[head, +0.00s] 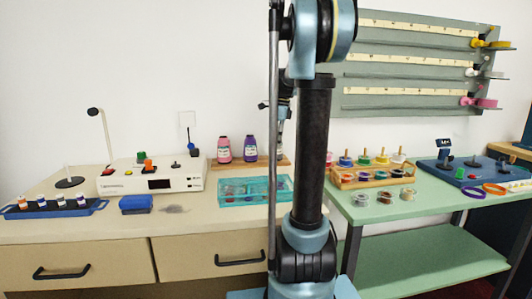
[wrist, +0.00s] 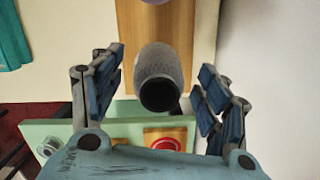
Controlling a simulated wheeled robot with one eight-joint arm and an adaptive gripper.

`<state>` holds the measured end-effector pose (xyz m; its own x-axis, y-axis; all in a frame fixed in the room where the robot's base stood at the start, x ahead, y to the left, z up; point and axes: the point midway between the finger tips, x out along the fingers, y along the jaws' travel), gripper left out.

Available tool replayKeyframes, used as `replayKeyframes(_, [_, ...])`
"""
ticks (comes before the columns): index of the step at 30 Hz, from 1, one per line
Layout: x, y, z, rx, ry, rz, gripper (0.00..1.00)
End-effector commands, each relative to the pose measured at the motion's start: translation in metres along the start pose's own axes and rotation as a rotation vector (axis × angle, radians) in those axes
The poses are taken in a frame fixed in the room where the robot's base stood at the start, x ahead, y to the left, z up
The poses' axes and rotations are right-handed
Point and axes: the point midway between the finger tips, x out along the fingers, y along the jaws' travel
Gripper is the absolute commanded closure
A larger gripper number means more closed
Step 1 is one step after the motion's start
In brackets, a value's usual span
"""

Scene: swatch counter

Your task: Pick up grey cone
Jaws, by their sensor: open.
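The grey cone (wrist: 159,75) shows in the wrist view, dark and textured, with its round dark open end facing my camera. It lies between the two fingers of my gripper (wrist: 160,64), with a visible gap on each side. The gripper is open and holds nothing. Behind the cone is a wooden board (wrist: 142,22). In the head view my arm column covers most of this area, and I cannot make out the cone clearly there.
A pink bottle (head: 224,149) and a purple bottle (head: 249,148) stand on the beige counter's back, left of my arm. A teal tray (head: 232,199) lies in front of them. On the green table (head: 420,205) at right, a wooden rack (head: 345,184) holds several coloured items.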

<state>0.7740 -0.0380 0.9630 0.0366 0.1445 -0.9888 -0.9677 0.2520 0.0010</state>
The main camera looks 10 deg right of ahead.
Motion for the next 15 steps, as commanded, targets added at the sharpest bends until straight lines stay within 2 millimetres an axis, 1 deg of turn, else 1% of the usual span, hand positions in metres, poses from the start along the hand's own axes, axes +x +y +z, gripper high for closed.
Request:
replayKeyframes(1, [0.008, -0.001, 0.0, -0.001, 0.0, 0.0, 0.32])
replayKeyframes(3, [0.016, -0.001, 0.001, -0.001, 0.0, 0.0, 0.32])
replayKeyframes(6, [0.023, -0.001, 0.001, -0.001, 0.0, 0.0, 0.32])
replayKeyframes(14, [0.026, 0.0, 0.001, -0.001, 0.0, 0.0, 0.32])
replayKeyframes(15, [0.026, 0.0, 0.001, -0.001, 0.0, 0.0, 0.34])
